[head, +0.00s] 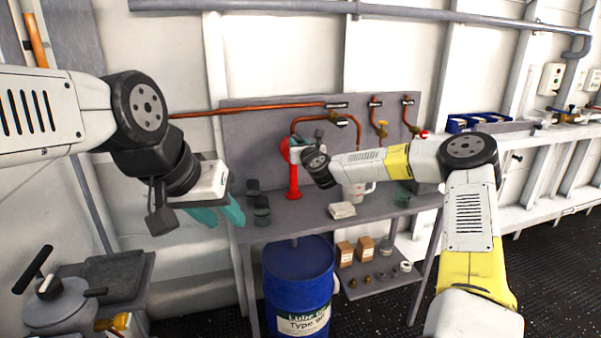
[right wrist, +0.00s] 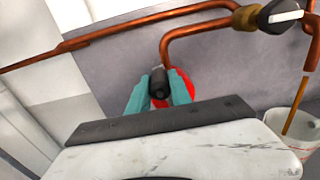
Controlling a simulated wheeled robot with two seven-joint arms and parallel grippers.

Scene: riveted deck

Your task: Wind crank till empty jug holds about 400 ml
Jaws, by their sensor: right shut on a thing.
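The red hand pump (head: 293,180) stands on the grey bench against the back panel. In the right wrist view its red body (right wrist: 183,82) shows behind my fingers. My right gripper (right wrist: 159,92) is shut on the black crank handle (right wrist: 158,80). In the head view my right wrist hides most of the crank. The white jug (head: 355,191) stands on the bench right of the pump, partly behind my right arm. In the right wrist view an amber streak (right wrist: 292,121) runs down into the jug (right wrist: 285,123); its level is not readable. My left gripper (head: 220,215) is open and empty, left of the bench.
Copper pipes with valves (head: 382,130) run along the panel. A blue drum (head: 298,275) stands below, beside a shelf with boxes (head: 345,253).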

